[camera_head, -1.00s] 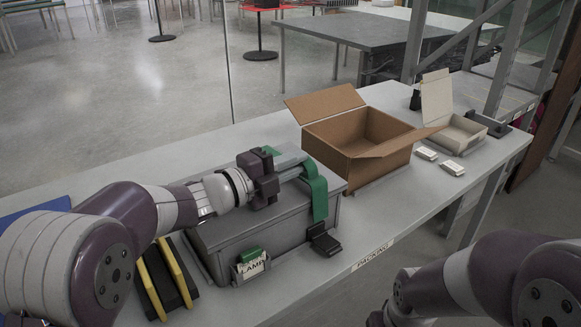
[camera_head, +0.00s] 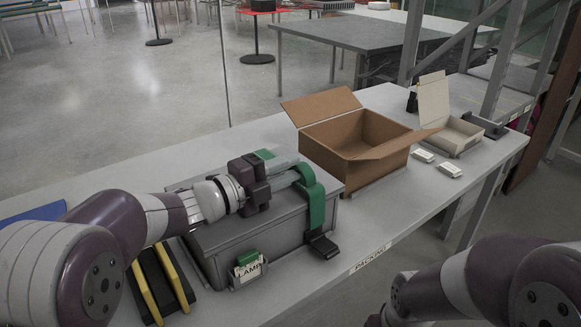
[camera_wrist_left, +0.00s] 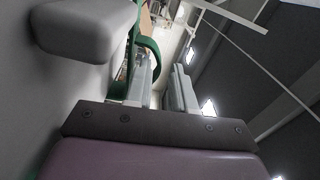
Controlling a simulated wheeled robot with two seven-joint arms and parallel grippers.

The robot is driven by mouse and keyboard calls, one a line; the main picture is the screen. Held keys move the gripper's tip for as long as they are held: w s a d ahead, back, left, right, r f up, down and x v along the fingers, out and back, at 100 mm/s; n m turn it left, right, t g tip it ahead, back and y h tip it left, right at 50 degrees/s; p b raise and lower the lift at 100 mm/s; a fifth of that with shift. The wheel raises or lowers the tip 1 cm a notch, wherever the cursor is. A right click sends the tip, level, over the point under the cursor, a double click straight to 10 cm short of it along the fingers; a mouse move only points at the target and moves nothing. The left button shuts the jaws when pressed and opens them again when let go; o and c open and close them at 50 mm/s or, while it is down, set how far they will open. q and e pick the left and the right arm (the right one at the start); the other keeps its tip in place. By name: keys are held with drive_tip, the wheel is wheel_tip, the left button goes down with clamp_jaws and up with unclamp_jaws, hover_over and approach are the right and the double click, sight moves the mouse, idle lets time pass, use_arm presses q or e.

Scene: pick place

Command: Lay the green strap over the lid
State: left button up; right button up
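The grey case's lid (camera_head: 218,230) is shut. The green strap (camera_head: 317,208) arches at the lid's right end and hangs down the front side, its lower end at a black buckle (camera_head: 323,246); I cannot tell whether it is fastened. A green patch also shows behind my left gripper (camera_head: 287,178). That gripper is above the lid, just left of the strap, its fingers apart. In the left wrist view the fingers (camera_wrist_left: 130,60) stand apart, and the strap (camera_wrist_left: 152,52) curves past the gap. My right arm is at the lower right; its gripper is out of view.
An open cardboard box (camera_head: 340,135) stands right of the case. Beyond are a small open box (camera_head: 462,138) and two white packs (camera_head: 449,169). A card holder (camera_head: 250,268) is on the case's front. A black and yellow item (camera_head: 160,283) lies left.

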use_arm(q)
drive_tip(key=p+v, duration=0.1)
drive_tip(key=v, duration=1)
drive_tip(key=shift+s+a, duration=0.2)
drive_tip(key=shift+s, duration=0.05)
